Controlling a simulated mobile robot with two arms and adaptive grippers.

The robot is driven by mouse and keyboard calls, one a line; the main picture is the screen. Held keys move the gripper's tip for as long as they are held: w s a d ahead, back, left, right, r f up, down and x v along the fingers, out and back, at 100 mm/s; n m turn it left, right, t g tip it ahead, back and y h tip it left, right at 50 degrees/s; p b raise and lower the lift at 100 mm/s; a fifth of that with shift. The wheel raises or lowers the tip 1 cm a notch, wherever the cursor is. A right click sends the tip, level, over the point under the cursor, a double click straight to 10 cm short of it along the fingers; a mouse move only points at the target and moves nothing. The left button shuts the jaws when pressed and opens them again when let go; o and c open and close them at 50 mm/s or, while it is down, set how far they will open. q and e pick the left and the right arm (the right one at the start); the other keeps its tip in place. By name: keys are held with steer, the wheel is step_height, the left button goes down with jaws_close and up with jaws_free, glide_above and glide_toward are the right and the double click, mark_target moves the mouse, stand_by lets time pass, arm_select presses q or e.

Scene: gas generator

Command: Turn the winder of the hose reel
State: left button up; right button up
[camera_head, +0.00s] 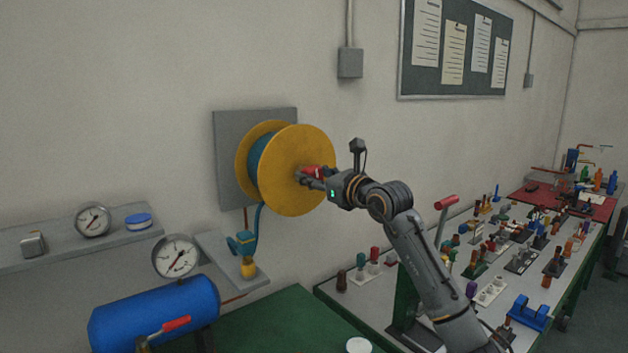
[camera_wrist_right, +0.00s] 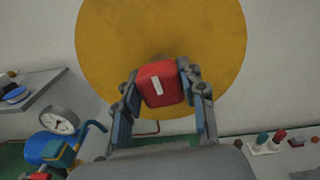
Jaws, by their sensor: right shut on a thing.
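The hose reel (camera_head: 297,196) is a yellow spool with blue hose wound on it, mounted on a grey wall plate (camera_head: 229,160). Its front disc also fills the upper part of the right wrist view (camera_wrist_right: 110,60). The winder (camera_head: 313,171) is a red knob on the disc's face, and it shows large in the right wrist view (camera_wrist_right: 160,84). My right gripper (camera_head: 308,178) is shut on the winder, with one finger on each side of it in the right wrist view (camera_wrist_right: 160,95). My left gripper is in neither view.
A blue tank (camera_head: 150,315) with a gauge (camera_head: 176,257) and red-handled valve stands at lower left. A blue hose runs down from the reel to a blue and yellow valve (camera_head: 246,250). A bench crowded with small parts (camera_head: 365,295) lies below my right arm.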

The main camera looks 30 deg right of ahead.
steer(key=n+b, duration=0.2)
steer(key=n, duration=0.1)
steer(key=shift+f+n, duration=0.1)
steer(key=shift+n, duration=0.2)
steer(key=n+b, duration=0.1)
steer(key=n, duration=0.2)
steer(key=shift+n+b, duration=0.3)
steer(key=shift+b, duration=0.05)
steer(key=n+b, duration=0.1)
steer(key=n, duration=0.2)
steer(key=shift+a+n, duration=0.1)
steer(key=shift+n, duration=0.3)
steer(key=n, duration=0.4)
steer(key=shift+f, duration=0.1)
steer(key=n, duration=0.4)
steer(key=shift+f, duration=0.1)
steer(key=n, duration=0.4)
steer(key=shift+n, duration=0.3)
steer(key=n+p, duration=0.1)
steer(key=n, duration=0.4)
steer(key=shift+f+p, duration=0.15)
steer(key=shift+p, duration=0.25)
steer(key=shift+f+n+p, duration=0.15)
steer(key=shift+n+p, duration=0.4)
steer(key=shift+n, duration=1.25)
